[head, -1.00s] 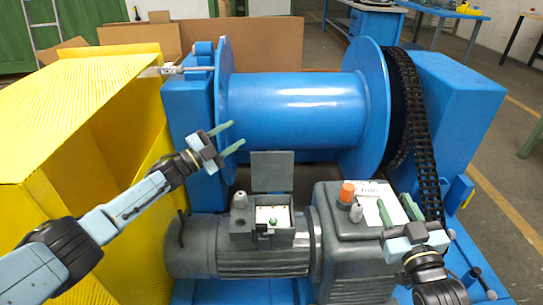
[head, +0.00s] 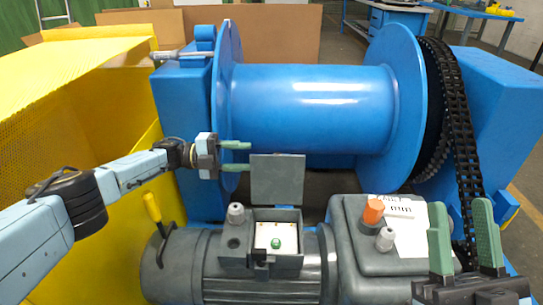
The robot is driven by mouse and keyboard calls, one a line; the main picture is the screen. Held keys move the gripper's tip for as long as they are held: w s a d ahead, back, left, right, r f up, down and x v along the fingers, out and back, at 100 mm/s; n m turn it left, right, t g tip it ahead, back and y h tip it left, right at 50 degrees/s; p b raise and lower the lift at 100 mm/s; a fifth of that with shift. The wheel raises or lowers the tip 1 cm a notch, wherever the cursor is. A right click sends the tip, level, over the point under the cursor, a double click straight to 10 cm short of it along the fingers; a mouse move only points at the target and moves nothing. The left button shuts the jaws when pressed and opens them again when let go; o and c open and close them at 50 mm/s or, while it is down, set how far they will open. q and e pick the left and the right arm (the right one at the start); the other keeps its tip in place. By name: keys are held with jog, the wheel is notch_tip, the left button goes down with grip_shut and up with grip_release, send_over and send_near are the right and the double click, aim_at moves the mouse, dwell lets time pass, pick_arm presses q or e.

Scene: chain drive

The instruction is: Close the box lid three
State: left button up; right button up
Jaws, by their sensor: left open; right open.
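The box lid (head: 277,180) is a grey square plate standing upright at the back edge of a small grey box (head: 236,261) on the motor. The box is open, and a white panel with a green part (head: 276,243) shows inside. My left gripper (head: 236,156) is open, its green fingers pointing right, just left of the lid near its upper left edge. Whether a finger touches the lid I cannot tell. My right gripper (head: 467,237) is open and empty at the lower right, its fingers pointing up, right of the gearbox.
A grey motor (head: 180,262) and gearbox (head: 350,215) with an orange cap (head: 373,211) lie in front of a large blue drum (head: 310,110). A black chain (head: 462,140) runs down at the right. A yellow guard (head: 60,110) stands at the left.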

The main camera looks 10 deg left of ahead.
aim_at(271, 157)
pick_arm(q)
jog(key=d, duration=0.2)
jog(key=w+d, duration=0.1)
jog(key=d, duration=0.2)
jog(key=d+b, duration=0.1)
jog(key=d, duration=0.1)
jog(key=shift+w+d, duration=0.35)
jog(key=shift+c, duration=0.2)
grip_shut()
